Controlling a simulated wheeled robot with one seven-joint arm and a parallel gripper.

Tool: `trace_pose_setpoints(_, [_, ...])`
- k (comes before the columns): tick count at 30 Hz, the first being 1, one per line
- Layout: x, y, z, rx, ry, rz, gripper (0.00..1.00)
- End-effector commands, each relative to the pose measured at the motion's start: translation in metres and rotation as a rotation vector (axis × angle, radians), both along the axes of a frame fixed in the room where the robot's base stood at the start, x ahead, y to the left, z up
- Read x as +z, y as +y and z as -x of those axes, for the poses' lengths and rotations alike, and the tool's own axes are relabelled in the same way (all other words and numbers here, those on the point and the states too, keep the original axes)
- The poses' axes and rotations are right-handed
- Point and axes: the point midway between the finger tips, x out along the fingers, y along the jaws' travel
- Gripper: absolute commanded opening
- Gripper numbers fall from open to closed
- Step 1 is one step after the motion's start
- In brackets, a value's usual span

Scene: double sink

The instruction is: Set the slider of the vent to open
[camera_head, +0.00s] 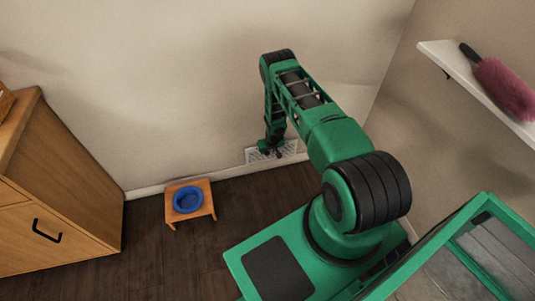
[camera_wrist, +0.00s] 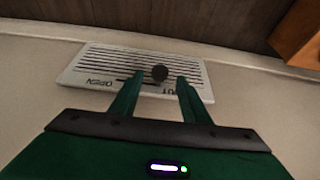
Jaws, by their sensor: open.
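The vent is a white slatted plate low on the wall (camera_head: 287,150), and it fills the upper middle of the wrist view (camera_wrist: 85,72). Its lettering is upside down there: OPEN at left, and a partly hidden word ending in UT at right. A dark round slider knob (camera_wrist: 160,73) sits nearer the UT side, with a dark slot running left from it. My gripper (camera_wrist: 160,82) is open, with one green finger on each side of the knob near its tips. Contact cannot be told. In the head view my gripper (camera_head: 269,147) is at the vent's left part.
A small wooden stand (camera_head: 201,186) with a blue bowl (camera_head: 187,199) is on the floor left of the vent. A wooden cabinet (camera_head: 62,190) stands at far left. A white shelf (camera_head: 470,77) with a pink duster (camera_head: 505,88) is on the right wall.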

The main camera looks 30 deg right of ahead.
Motion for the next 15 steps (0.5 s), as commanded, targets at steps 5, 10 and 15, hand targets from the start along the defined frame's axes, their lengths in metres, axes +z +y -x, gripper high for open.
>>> trace_pose_setpoints(5, [-0.021, -0.002, -0.008, 0.000, 0.000, 0.000, 0.42])
trace_pose_setpoints(10, [-0.031, -0.004, -0.013, -0.001, -0.001, 0.000, 0.42])
trace_pose_setpoints(15, [-0.034, -0.004, -0.014, -0.001, 0.000, 0.000, 0.42])
